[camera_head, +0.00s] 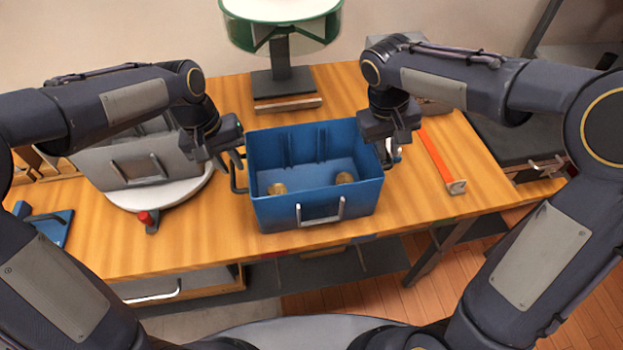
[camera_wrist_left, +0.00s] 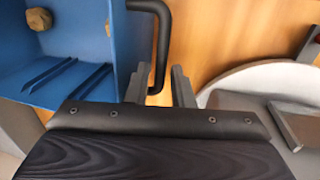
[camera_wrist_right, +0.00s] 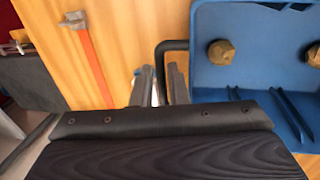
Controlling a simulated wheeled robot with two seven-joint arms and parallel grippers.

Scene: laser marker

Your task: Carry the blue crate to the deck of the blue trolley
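The blue crate (camera_head: 275,212) is an open box standing on the wooden table, with two brownish lumps inside and black handles at its sides. My left gripper (camera_head: 238,155) is at its left handle. In the left wrist view the open fingers (camera_wrist_left: 160,88) stand either side of the black handle bar (camera_wrist_left: 163,40), with visible gaps. My right gripper (camera_head: 388,150) is at the right handle. In the right wrist view its open fingers (camera_wrist_right: 161,85) straddle that handle (camera_wrist_right: 161,58). I cannot make out a blue trolley in any view.
A grey bin (camera_head: 125,165) stands on a round white plate left of the crate, with a red knob (camera_head: 145,218) in front. An orange strip (camera_head: 440,160) lies to the right. A green-rimmed stand (camera_head: 280,75) is behind. A dark surface (camera_head: 515,140) is beyond the table's right end.

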